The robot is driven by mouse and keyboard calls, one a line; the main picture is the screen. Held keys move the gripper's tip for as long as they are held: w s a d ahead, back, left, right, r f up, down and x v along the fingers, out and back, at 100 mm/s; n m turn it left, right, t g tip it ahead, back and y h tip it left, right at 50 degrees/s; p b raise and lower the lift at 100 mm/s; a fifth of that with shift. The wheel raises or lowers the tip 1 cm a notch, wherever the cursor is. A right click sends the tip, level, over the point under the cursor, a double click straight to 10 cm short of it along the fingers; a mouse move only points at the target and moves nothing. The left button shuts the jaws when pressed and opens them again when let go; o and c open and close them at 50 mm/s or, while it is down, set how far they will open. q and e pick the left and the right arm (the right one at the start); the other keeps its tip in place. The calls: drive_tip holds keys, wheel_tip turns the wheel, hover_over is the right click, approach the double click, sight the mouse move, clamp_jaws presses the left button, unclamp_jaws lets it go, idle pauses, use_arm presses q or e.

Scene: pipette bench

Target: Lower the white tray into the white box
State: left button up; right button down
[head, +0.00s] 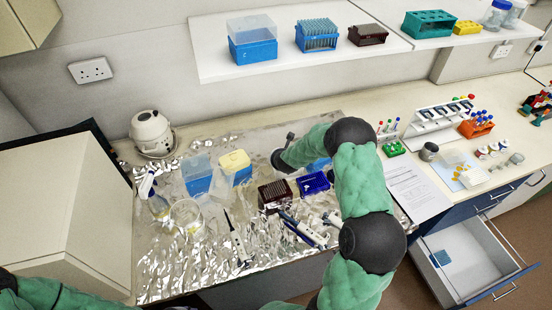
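I cannot pick out the white tray or the white box with certainty. A box with a blue base and a pale clear top (198,178) stands on the foil-covered bench (170,265). A box with a pale yellow top (236,163) stands just right of it. My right arm rises from the bottom and bends left over the bench. Its dark end, my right gripper (281,158), is right of the yellow-topped box and above the dark tube rack (274,194). Its fingers are too small and covered to read. My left arm shows only at the bottom left corner; its gripper is out of view.
A blue rack (313,183) and pipettes (300,228) lie beneath and beside my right arm. A spray bottle (157,200) and clear tub (187,215) stand at left. A shelf (220,71) overhangs the back. An open white drawer (470,268) juts out at lower right.

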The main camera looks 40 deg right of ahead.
drive_tip(key=shift+f, duration=0.1)
idle(0.5)
drive_tip(key=shift+f+b, duration=0.6)
drive_tip(key=shift+b, duration=0.5)
drive_tip(key=shift+f+b, duration=0.5)
drive_tip(key=shift+b, duration=0.35)
drive_tip(key=shift+f, duration=0.1)
drive_tip(key=c, duration=1.3)
unclamp_jaws()
